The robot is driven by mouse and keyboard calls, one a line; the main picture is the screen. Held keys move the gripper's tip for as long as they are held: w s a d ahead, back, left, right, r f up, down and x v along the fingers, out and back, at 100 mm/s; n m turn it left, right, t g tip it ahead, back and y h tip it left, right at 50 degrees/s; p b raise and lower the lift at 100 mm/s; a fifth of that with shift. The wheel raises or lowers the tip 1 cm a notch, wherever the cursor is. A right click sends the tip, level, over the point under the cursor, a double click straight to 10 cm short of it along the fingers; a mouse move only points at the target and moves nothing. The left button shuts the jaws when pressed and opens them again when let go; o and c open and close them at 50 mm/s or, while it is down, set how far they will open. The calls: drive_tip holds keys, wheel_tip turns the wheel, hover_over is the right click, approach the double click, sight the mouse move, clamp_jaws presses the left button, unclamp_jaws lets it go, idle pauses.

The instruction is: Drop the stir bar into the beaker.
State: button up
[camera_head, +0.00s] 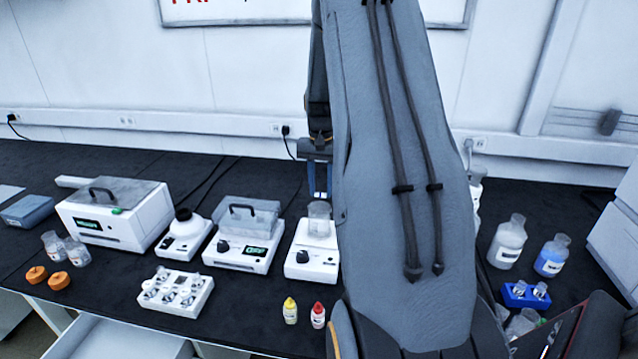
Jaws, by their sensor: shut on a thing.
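A clear glass beaker (319,217) stands on a white stirrer (312,257) near the middle of the bench, partly hidden at its right by my arm. My gripper (319,192) points down just above the beaker's mouth. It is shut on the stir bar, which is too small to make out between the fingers. The beaker looks empty, though its inside is hard to see.
White lab devices (120,220) stand in a row to the left, with a white tray (176,291) in front. Yellow-capped (290,310) and red-capped (318,315) bottles stand in front of the stirrer. Glass bottles (507,242) stand at right.

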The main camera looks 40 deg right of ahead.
drive_tip(key=shift+f+b, duration=0.55)
drive_tip(key=shift+f, duration=0.6)
drive_tip(key=o, duration=1.1)
drive_tip(key=shift+r+b, duration=1.1)
drive_tip(key=shift+r, duration=2.85)
drive_tip(key=shift+a, duration=0.1)
